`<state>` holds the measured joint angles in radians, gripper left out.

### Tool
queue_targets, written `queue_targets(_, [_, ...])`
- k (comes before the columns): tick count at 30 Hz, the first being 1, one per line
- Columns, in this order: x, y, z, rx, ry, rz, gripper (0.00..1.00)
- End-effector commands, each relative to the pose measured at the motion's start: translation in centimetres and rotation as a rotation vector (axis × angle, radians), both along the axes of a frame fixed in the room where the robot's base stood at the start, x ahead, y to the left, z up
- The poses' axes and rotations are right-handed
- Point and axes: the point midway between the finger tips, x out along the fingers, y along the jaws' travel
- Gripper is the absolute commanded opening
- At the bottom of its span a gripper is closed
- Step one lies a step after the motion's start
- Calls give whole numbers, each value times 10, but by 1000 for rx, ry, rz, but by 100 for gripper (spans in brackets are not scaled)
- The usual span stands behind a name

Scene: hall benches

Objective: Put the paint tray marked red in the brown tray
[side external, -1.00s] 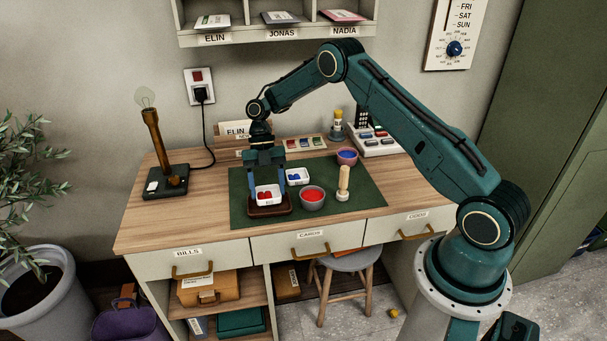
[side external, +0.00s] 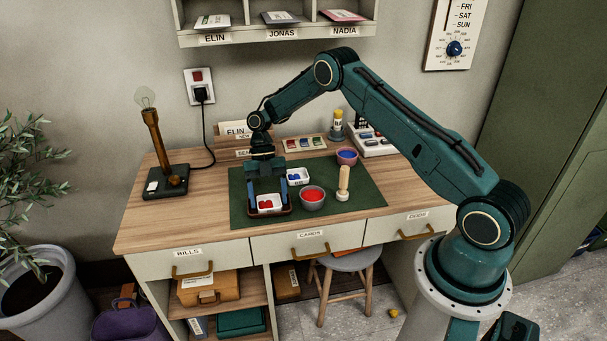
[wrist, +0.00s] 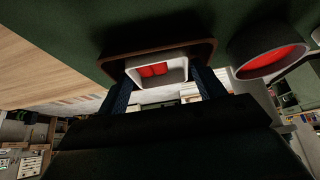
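The paint tray marked red (side external: 268,204), a small white tray with red paint, is level inside the brown tray (side external: 270,215) at the front left of the green mat. My gripper (side external: 268,194) points down with one blue finger at each side of the white tray, and appears shut on it. In the wrist view, the red paint tray (wrist: 156,71) sits between the fingers, with the brown tray's rim (wrist: 114,64) around it. Its label is hidden in the side view. Whether its underside rests fully on the brown tray's floor is hard to tell.
A white tray with blue paint (side external: 297,176) stands just behind. A bowl of red paint (side external: 312,197) is close on the right, beside a wooden stamp (side external: 343,184). A lamp (side external: 160,160) stands at left; the mat's front right is clear.

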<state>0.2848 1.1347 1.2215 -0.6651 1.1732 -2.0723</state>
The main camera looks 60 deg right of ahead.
Motion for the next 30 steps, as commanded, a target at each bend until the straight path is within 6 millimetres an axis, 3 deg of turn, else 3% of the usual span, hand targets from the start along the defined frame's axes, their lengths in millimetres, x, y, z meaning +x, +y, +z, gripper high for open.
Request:
queue_targets(11, [3,-2,8,2,-2,-1,68])
queue_targets(19, [11,-11,28,-2,-3,0,68])
queue_targets(30, [17,-13,40,9,1,-4,68])
